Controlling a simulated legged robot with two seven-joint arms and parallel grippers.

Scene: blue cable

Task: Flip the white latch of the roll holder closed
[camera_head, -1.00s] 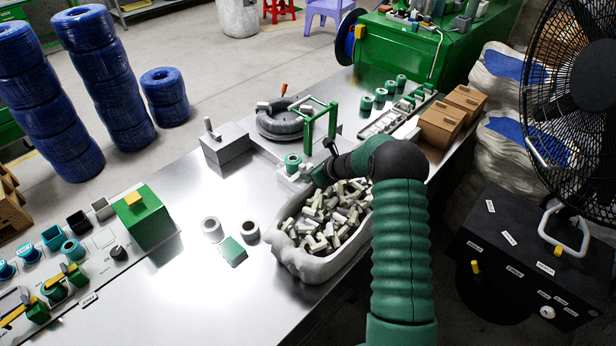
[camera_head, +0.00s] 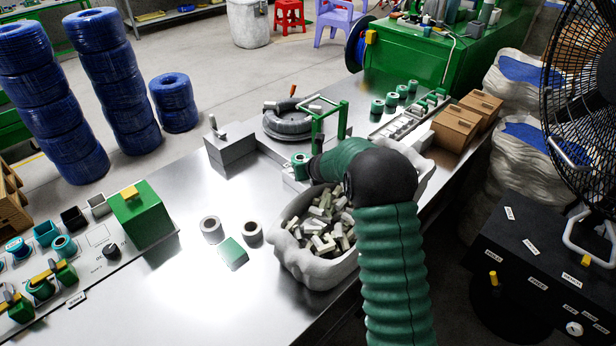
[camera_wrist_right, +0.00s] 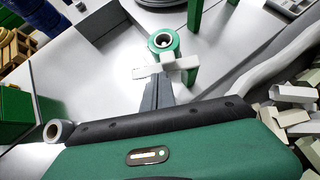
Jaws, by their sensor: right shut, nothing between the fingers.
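The roll holder (camera_head: 292,181) stands on the metal table, with a green tape roll (camera_head: 300,164) on it. In the right wrist view, the green roll (camera_wrist_right: 164,42) is at the top centre. The white latch (camera_wrist_right: 166,68) lies crosswise just in front of it. My right gripper (camera_wrist_right: 155,84) is shut and empty, with its dark fingertips at the latch's near edge; whether they touch cannot be told. In the head view, my right arm hides the gripper and most of the latch. My left gripper is not in view.
A light bin (camera_head: 312,268) full of small pieces sits beside my right arm. A green frame (camera_head: 330,118) and a grey coil (camera_head: 287,122) stand behind the holder. The table's left middle is clear.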

